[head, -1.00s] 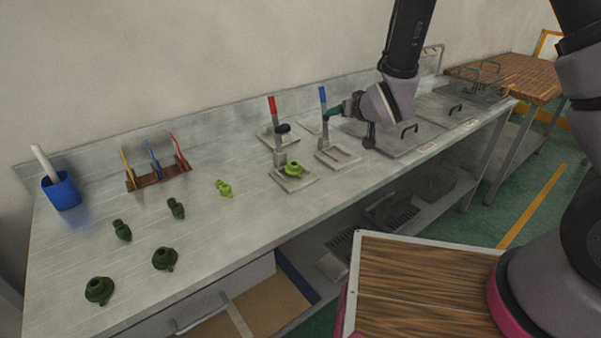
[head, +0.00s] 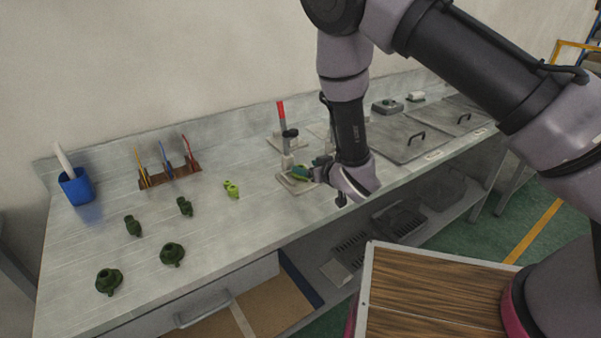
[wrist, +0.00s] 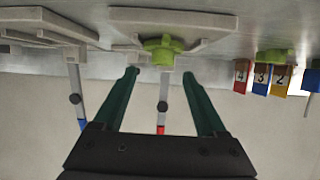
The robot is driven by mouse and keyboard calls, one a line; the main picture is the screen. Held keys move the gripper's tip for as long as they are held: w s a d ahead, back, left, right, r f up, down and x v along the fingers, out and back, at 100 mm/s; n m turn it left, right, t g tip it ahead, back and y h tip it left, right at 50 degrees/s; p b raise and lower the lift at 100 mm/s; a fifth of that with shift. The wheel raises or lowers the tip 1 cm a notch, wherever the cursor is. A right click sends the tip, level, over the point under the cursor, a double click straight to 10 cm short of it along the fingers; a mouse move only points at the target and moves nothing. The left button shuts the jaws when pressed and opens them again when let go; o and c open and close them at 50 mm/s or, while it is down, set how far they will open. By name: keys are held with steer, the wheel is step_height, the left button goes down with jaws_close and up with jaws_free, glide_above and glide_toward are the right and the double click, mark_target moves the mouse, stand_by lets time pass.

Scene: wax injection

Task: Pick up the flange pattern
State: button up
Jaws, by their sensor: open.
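The light green flange pattern (head: 299,172) sits on the base plate of the red-handled press (head: 287,152), and it also shows in the wrist view (wrist: 163,50). My gripper (head: 312,174) has dark green fingers and is low beside that plate, to the right of the pattern. In the wrist view the fingers (wrist: 160,76) are spread apart with nothing between them. The pattern appears just beyond the fingertips, roughly centred between them. I cannot tell whether a finger touches it.
A blue-handled press stands beside it, mostly hidden by my arm. A small light green pattern (head: 231,189) and several dark green parts (head: 172,254) lie to the left. A tool rack (head: 170,175) and blue cup (head: 76,187) stand behind. Lidded tanks (head: 410,137) are at right.

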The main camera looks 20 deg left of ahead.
steer(key=x, duration=0.4)
steer(key=shift+a+f, duration=0.2)
steer(key=shift+f, duration=0.25)
jaws_close()
steer(key=shift+r, duration=0.1)
step_height(320, 180, up, 9)
steer(key=shift+f, duration=0.1)
steer(key=shift+r, duration=0.3)
steer(key=shift+w+r+g, duration=0.1)
steer(key=shift+g, duration=0.2)
